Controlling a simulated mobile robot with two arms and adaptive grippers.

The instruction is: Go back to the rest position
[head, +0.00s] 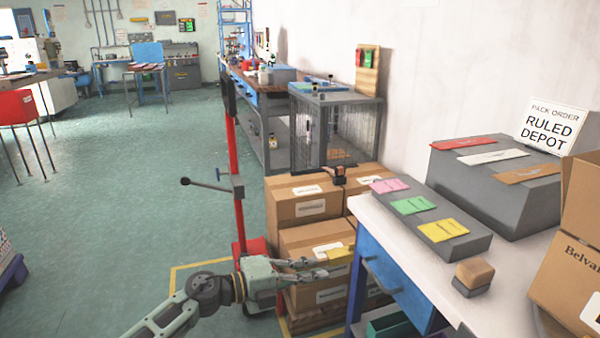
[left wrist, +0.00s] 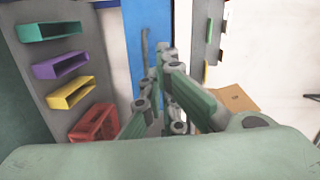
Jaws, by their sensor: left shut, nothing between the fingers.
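My left gripper (head: 308,270) reaches in from the bottom of the head view. Its fingers are shut and empty, in front of the stacked cardboard boxes (head: 303,200) and left of the white-topped workbench (head: 398,245). In the left wrist view the gripper's green-grey fingers (left wrist: 170,100) come together, with nothing held between them. A blue panel (left wrist: 143,30) shows behind them. My right gripper is in neither view.
The bench carries a grey block with coloured cards (head: 435,222), a small wooden block (head: 474,273) and an open carton (head: 575,250). A red post (head: 239,215) with a lever stands left of the boxes. The green floor (head: 130,170) is open to the left.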

